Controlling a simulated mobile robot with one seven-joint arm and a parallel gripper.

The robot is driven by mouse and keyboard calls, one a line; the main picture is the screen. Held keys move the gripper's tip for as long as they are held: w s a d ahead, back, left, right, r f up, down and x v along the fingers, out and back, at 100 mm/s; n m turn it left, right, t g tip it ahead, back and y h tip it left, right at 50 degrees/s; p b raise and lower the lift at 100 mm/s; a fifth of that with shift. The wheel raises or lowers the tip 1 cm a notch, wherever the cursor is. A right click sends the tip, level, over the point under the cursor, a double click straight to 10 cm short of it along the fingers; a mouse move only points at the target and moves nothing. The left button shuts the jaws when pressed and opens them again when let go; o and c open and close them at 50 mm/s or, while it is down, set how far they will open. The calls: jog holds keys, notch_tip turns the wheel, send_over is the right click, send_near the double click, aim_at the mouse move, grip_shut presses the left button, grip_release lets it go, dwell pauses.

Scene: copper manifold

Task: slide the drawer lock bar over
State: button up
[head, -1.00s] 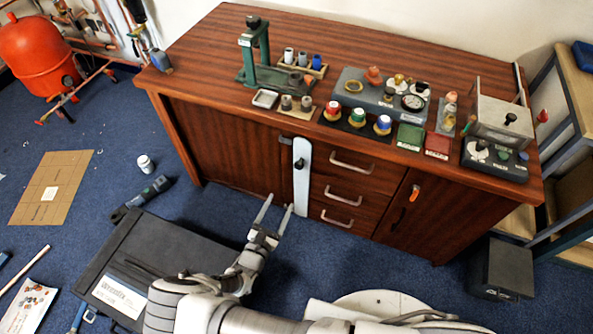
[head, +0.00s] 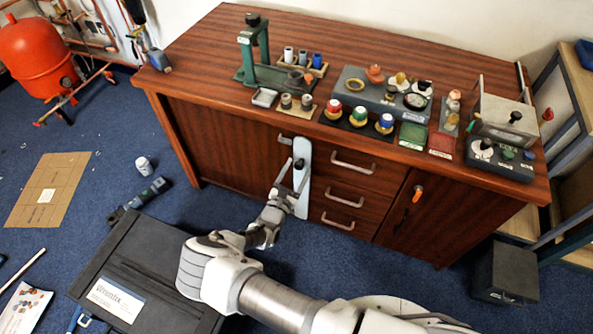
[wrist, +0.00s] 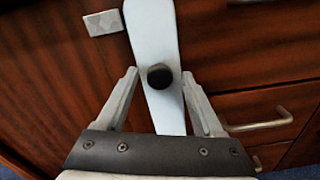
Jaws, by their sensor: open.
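The drawer lock bar (head: 304,198) is a pale blue-white upright plate on the cabinet front, left of the drawers, with a black knob (head: 299,164) on it. In the wrist view the lock bar (wrist: 155,45) runs down the middle, leaning slightly, and its black knob (wrist: 159,76) stands out from it. My gripper (head: 290,166) is at the bar, and its fingers show in the wrist view (wrist: 160,82). It is open, with one finger on each side of the knob and a gap on both sides. The bar's lower end is partly hidden behind my gripper.
A small grey block (wrist: 103,22) sits left of the bar's upper part. Three drawers with handles (head: 352,165) are to the right. The wooden cabinet (head: 215,140) carries several tools on top. A black case (head: 150,270) lies on the floor below left.

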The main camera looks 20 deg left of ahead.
grip_shut()
jog(key=shift+f, duration=0.1)
dwell(1.2)
